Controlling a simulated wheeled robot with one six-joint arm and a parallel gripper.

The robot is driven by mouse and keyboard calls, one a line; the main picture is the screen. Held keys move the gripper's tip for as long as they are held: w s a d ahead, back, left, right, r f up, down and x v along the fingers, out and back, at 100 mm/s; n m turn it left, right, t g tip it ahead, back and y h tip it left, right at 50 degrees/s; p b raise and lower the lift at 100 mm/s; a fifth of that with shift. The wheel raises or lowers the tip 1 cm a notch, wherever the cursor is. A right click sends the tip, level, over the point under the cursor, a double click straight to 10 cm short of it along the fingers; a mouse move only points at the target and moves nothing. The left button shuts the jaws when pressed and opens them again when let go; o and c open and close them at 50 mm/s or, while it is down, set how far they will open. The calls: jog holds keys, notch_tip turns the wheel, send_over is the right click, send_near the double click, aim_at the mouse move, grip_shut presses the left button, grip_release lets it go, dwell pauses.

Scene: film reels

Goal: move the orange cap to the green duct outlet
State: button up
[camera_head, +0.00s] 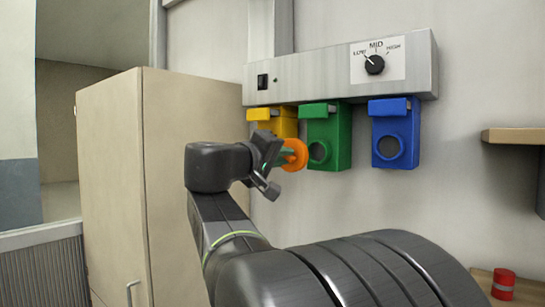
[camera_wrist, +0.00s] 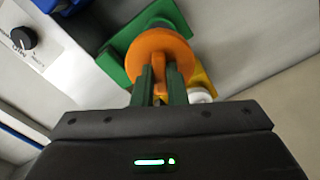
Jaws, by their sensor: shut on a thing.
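The orange cap (camera_head: 295,154) is a round disc held by my gripper (camera_head: 274,167) in front of the duct outlets. It also shows in the wrist view (camera_wrist: 165,55), where the green-tipped fingers (camera_wrist: 160,88) are shut on its middle part. The green duct outlet (camera_head: 330,133) has a round dark opening and hangs below the grey panel. In the head view the cap is just left of that opening. In the wrist view the cap covers part of the green outlet (camera_wrist: 118,50). I cannot tell whether cap and outlet touch.
The yellow outlet (camera_head: 280,122) is left of the green one, partly behind my gripper, and the blue outlet (camera_head: 395,132) is to the right. A grey panel (camera_head: 320,77) with a dial is above. A tan cabinet (camera_head: 165,180), a wooden shelf (camera_head: 515,136) and a red can (camera_head: 503,284) flank them.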

jog(key=p, duration=0.1)
send_near(316, 152)
jog(key=shift+x, duration=1.9)
jog(key=shift+b+x, duration=0.4)
jog(key=shift+x, duration=1.05)
jog(key=shift+a, duration=0.1)
jog(key=o, duration=0.8)
jog(key=shift+c, duration=0.2)
